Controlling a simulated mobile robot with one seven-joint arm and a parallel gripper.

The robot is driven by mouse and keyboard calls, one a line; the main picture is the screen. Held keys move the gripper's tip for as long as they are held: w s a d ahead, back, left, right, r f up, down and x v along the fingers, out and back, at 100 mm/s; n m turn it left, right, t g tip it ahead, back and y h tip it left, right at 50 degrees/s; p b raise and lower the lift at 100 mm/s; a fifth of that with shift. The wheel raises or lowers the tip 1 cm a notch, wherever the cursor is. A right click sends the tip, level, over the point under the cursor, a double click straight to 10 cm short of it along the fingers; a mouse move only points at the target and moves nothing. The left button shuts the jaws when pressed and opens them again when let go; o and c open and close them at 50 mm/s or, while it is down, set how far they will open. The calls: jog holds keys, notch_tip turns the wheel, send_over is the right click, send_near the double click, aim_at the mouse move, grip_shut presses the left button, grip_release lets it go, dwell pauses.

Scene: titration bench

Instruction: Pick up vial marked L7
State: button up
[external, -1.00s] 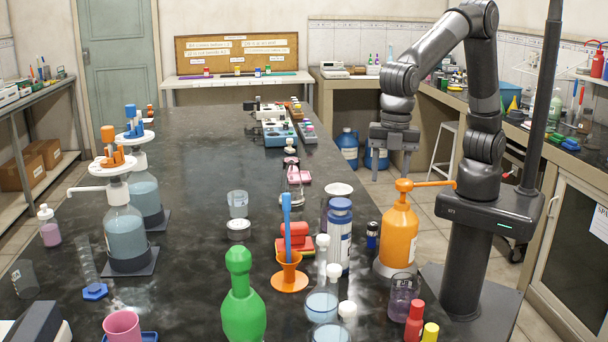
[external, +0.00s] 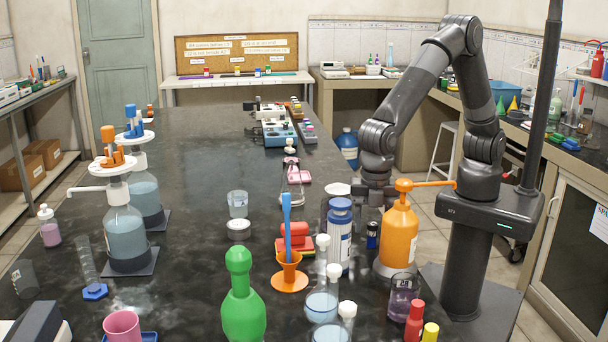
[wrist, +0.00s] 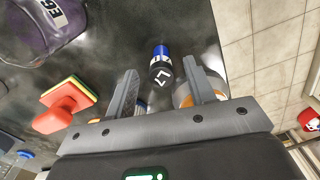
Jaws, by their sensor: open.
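The vial marked L7 (wrist: 161,68) is dark with a blue band and white lettering. In the wrist view it stands between and a little beyond the fingertips of my gripper (wrist: 158,78), which is open and empty. In the external view the vial (external: 372,234) stands on the dark bench between the blue-and-white bottle and the orange bottle. My gripper (external: 374,196) is above and behind it there, its fingers largely hidden by bottles.
The orange pump bottle (external: 397,236) stands close right of the vial. The blue-and-white bottle (external: 339,238) is close left. A red stamp-like block (wrist: 62,112) lies nearby. The bench edge and tiled floor (wrist: 275,60) are close to the vial.

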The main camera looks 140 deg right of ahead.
jog(key=shift+s+f, duration=0.1)
jog(key=shift+f, duration=1.35)
jog(key=shift+c, duration=0.4)
jog(key=c, duration=1)
jog(key=shift+r, duration=0.1)
